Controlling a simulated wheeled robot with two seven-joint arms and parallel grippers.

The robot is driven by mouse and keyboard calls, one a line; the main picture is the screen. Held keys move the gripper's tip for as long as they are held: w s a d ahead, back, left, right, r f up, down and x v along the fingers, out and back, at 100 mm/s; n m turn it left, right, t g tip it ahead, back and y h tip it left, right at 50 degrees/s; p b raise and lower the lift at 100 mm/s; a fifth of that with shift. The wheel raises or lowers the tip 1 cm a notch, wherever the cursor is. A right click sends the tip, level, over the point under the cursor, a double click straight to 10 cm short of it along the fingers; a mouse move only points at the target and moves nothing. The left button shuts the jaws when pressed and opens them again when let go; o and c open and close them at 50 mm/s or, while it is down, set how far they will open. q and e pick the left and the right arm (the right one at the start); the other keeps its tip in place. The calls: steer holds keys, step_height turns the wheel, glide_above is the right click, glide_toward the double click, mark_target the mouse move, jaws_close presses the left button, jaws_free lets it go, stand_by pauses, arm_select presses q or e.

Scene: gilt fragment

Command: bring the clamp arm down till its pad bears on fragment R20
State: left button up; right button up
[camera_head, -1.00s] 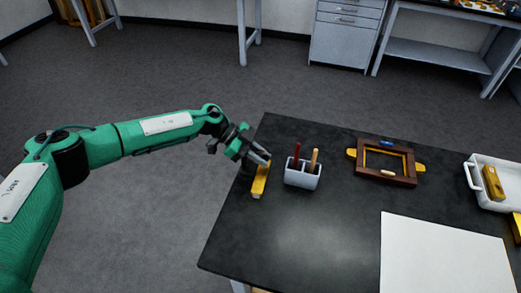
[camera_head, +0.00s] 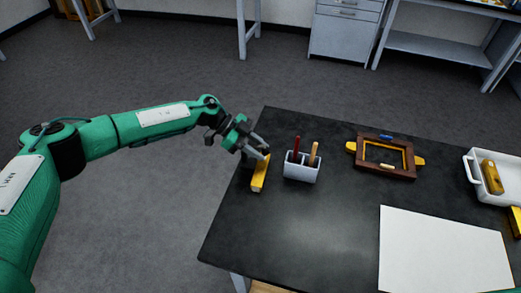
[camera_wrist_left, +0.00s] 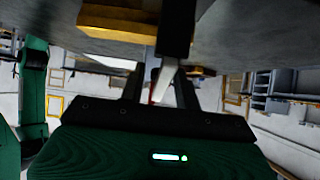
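A long yellow-gold bar (camera_head: 259,178) lies at the left edge of the dark table, beside a small dark part that my gripper largely hides. No label can be read, so I cannot tell which piece is R20, and the clamp arm and its pad are not clearly distinguishable. My left gripper (camera_head: 258,147) is over the bar's far end, its two fingers apart. In the left wrist view the fingers (camera_wrist_left: 159,92) stand apart, with a dark upright part (camera_wrist_left: 175,28) and a yellow-gold block (camera_wrist_left: 118,24) at the top. Contact cannot be judged. My right gripper is out of view.
A grey-white holder (camera_head: 302,173) with red- and tan-handled tools stands just right of the bar. Further right are a brown frame (camera_head: 402,175), a white tray (camera_head: 474,173) with a gold piece (camera_head: 492,177), and a white sheet (camera_head: 440,250). The front-left tabletop is clear.

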arm_select(q)
steer(key=b+v, duration=0.2)
steer(key=v, duration=1.1)
steer(key=shift+b, duration=0.35)
steer(key=shift+f, duration=0.1)
